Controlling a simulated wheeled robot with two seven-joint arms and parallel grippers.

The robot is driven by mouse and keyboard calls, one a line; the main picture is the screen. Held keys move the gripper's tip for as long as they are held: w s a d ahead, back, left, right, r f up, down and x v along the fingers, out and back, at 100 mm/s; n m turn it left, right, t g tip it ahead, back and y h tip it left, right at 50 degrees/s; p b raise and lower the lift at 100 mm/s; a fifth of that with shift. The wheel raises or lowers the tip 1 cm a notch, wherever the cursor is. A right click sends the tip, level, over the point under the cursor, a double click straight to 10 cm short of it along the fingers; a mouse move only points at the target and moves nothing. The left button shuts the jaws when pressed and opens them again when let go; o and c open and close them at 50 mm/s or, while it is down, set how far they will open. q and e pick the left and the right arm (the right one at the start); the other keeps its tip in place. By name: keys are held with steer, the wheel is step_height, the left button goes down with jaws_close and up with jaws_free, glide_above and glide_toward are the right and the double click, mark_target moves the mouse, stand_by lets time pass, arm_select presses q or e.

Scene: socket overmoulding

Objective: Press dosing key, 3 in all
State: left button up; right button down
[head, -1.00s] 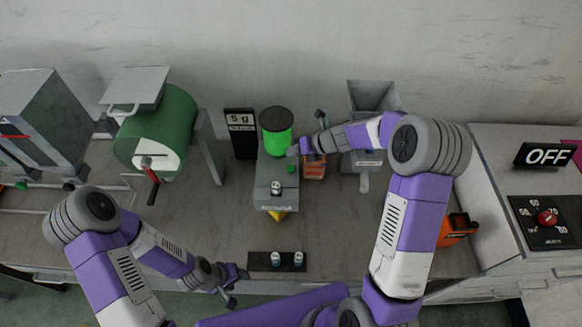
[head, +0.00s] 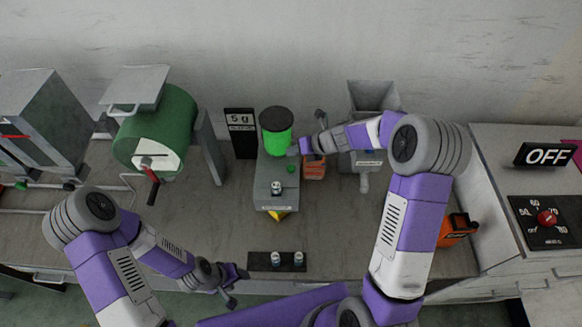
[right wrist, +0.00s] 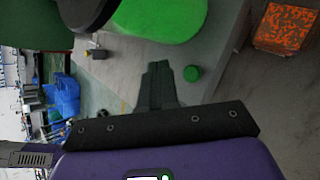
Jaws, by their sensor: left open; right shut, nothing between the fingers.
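The dosing key is a small round green button (head: 291,169) on top of the grey dosing unit (head: 268,201). It also shows in the right wrist view (right wrist: 192,73), just right of my right fingertips. My right gripper (head: 293,151) is shut and empty, behind the key and apart from it in the picture; its height above the key is hard to tell. A small metal-topped part (head: 275,187) sits on the unit in front of the key. A display behind (head: 240,119) reads 5 g. My left gripper (head: 233,284) is open and empty near the bench's front edge.
A bright green container with a dark lid (head: 276,132) stands at the back of the unit. An orange box (head: 314,168) stands to its right. A green drum machine (head: 158,128) stands left.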

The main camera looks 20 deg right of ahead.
steer(key=shift+f, duration=0.1)
steer(key=shift+s+a+f+n+h, duration=0.3)
steer(key=shift+a+f+n+h, duration=0.15)
steer(key=shift+h, duration=0.25)
steer(key=h, duration=0.1)
step_height(320, 180, up, 5)
steer(key=n+t+h, duration=0.3)
steer(key=n+h, duration=0.2)
steer(key=n, duration=0.1)
glide_above(291, 170)
steer(key=shift+p, duration=0.45)
steer(key=shift+f, duration=0.1)
step_height(291, 170, down, 9)
steer(key=b, duration=0.8)
stand_by(0.8)
